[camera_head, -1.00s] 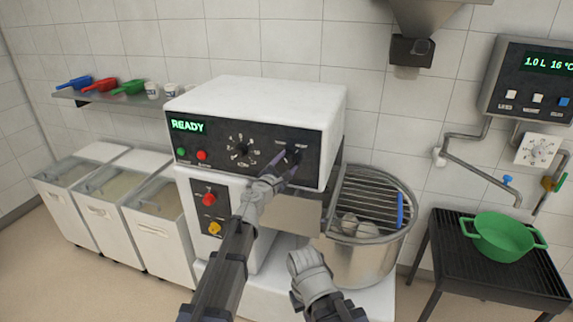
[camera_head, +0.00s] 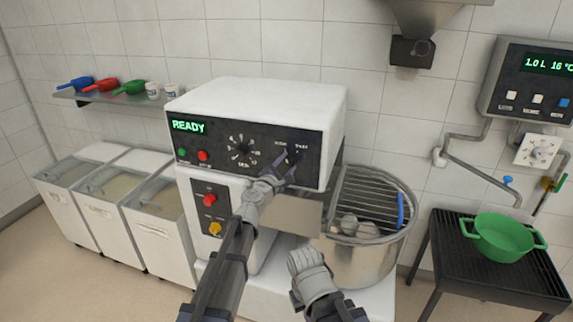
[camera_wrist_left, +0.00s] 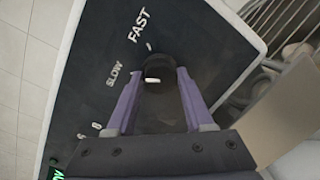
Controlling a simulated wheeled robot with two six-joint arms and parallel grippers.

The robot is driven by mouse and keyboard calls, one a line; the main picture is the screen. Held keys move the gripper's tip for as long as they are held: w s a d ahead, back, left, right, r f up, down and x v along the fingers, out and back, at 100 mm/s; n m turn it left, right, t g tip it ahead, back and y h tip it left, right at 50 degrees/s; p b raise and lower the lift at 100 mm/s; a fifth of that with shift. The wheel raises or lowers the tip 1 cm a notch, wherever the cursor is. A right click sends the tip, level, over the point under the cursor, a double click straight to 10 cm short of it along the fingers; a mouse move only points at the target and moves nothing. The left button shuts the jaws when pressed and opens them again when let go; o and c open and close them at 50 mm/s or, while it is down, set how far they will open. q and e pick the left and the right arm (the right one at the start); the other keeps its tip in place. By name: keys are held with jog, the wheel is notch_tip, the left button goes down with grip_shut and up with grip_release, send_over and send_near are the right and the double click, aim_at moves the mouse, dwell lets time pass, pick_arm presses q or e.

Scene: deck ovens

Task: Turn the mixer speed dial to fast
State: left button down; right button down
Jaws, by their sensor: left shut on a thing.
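The mixer (camera_head: 255,97) is a white machine with a black control panel and a green READY display. Its speed dial (camera_head: 294,154) is a small dark knob at the panel's right end, below the SLOW and FAST labels. My left gripper (camera_head: 284,168) is at this dial. In the left wrist view its two purple-grey fingers (camera_wrist_left: 158,84) are shut on the sides of the dark dial (camera_wrist_left: 160,66). A white mark shows near the dial on the FAST side, and another between the fingers. The dial's exact setting is hard to read. My right arm is low in front; its fingers are hidden.
A steel bowl with a wire guard (camera_head: 370,205) stands right of the panel. Red and yellow knobs (camera_head: 212,213) sit on the mixer's lower front. A green pot (camera_head: 503,237) is on a black stand at right. White bins (camera_head: 110,222) stand at left.

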pick_arm(q)
jog(key=m+p, duration=0.1)
jog(key=m, duration=0.5)
jog(key=shift+d+r, duration=0.1)
jog(key=shift+r, duration=0.05)
jog(key=m+y+p, duration=0.1)
jog(key=m, duration=0.4)
jog(key=shift+m, duration=0.3)
dwell(0.4)
jog(key=c, duration=0.6)
grip_release()
jog(key=shift+c, duration=0.2)
jog(key=o, duration=0.3)
jog(key=shift+w+d, duration=0.1)
jog(key=shift+o, duration=0.2)
jog(key=v, duration=0.8)
jog(key=shift+p, duration=0.35)
